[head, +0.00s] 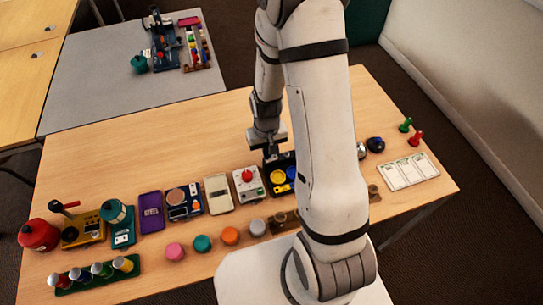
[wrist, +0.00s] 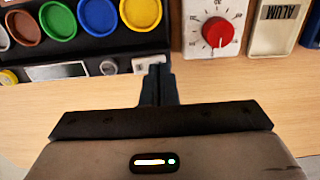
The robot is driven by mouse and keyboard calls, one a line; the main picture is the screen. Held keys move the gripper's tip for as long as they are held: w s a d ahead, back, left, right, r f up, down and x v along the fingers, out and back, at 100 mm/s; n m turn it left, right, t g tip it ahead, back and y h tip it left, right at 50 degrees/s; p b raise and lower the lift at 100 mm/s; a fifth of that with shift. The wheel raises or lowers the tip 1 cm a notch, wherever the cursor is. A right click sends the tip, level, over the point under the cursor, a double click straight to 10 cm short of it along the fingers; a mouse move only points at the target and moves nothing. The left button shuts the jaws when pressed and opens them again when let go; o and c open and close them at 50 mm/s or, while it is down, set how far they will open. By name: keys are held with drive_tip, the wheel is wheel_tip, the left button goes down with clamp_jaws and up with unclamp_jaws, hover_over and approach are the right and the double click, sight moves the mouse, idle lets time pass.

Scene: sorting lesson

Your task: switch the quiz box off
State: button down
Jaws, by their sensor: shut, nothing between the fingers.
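The quiz box (wrist: 98,46) is a black box with large round buttons in yellow, blue, green, brown and other colours. In the wrist view it fills the upper left, and its near side carries a small display, a round silver knob and a silver fitting, perhaps a switch (wrist: 148,61). My gripper (wrist: 157,70) is shut and empty, with its fingertips right at this fitting; I cannot tell whether they touch it. In the head view my gripper (head: 270,153) is at the far edge of the quiz box (head: 286,159), whose right part is hidden by my arm.
A white dial box with a red knob (wrist: 216,32) stands close beside the quiz box. A cream case (wrist: 272,38) is past it. Several jars, devices and coloured pucks line the table (head: 190,130). The table's far half is mostly clear.

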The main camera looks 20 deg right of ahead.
wheel_tip(320, 180, up, 6)
drive_tip(key=p, duration=0.3)
idle(0.3)
idle(0.4)
drive_tip(key=s+r+t, duration=0.1)
drive_tip(key=s+r, duration=0.6)
drive_tip(key=r, duration=0.5)
drive_tip(key=s+r+t, duration=0.2)
drive_tip(key=s+r, duration=0.5)
drive_tip(key=r, duration=0.6)
drive_tip(key=shift+s+r, duration=0.25)
drive_tip(key=shift+r, duration=0.05)
drive_tip(key=shift+a, duration=0.1)
drive_tip(key=c, duration=2.2)
unclamp_jaws()
